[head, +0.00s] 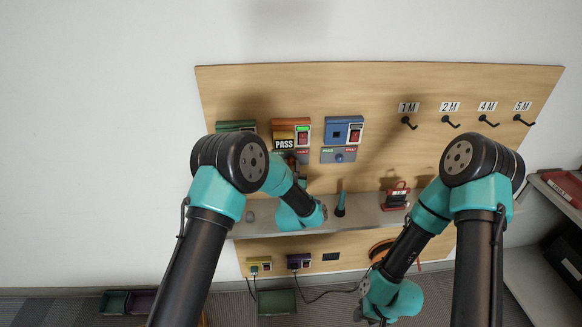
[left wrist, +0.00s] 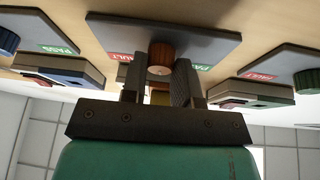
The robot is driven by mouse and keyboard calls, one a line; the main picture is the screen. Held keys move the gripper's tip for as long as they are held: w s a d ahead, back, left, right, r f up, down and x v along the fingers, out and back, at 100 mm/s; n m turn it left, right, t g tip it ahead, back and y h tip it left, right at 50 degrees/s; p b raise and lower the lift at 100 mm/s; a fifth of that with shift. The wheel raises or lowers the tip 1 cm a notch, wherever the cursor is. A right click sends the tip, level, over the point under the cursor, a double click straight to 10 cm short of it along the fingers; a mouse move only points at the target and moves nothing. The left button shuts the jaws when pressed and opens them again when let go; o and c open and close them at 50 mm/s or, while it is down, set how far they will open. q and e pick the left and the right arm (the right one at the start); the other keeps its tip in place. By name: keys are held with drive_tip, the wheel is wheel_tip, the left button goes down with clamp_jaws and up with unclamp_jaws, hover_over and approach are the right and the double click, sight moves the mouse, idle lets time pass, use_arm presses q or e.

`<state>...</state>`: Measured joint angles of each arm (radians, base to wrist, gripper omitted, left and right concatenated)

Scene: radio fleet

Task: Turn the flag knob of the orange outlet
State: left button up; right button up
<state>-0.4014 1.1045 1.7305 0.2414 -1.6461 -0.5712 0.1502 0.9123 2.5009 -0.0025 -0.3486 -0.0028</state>
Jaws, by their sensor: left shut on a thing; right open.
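The orange outlet (head: 283,127) is on the wooden board, with a lit green part, a red switch and a black PASS sign. Its flag knob (left wrist: 160,54) shows as a round orange-brown knob on a grey plate in the left wrist view. My left gripper (left wrist: 160,76) has its two fingers on either side of this knob and is shut on it. In the head view my left arm reaches up to just below the orange outlet and mostly hides the knob. My right gripper (head: 370,318) is low at the bottom of the head view, open and away from the outlets.
A blue outlet (head: 343,131) stands right of the orange one and a green outlet (head: 236,127) left, partly behind my arm. A grey shelf (head: 370,217) below holds a red device (head: 396,195) and a teal-handled tool (head: 340,204). Labelled hooks (head: 449,121) are at right.

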use_arm(q)
drive_tip(key=n+y, duration=0.1)
drive_tip(key=n, duration=0.2)
drive_tip(key=n+y, duration=0.2)
drive_tip(key=n, duration=0.1)
drive_tip(key=shift+d, duration=0.1)
drive_tip(key=shift+n+g+y, duration=0.6)
drive_tip(key=shift+n+y, duration=0.8)
drive_tip(key=shift+n, duration=1)
drive_tip(key=o, duration=0.9)
drive_tip(key=v, duration=1.7)
drive_tip(key=shift+s+d, duration=0.1)
drive_tip(key=shift+s, duration=0.15)
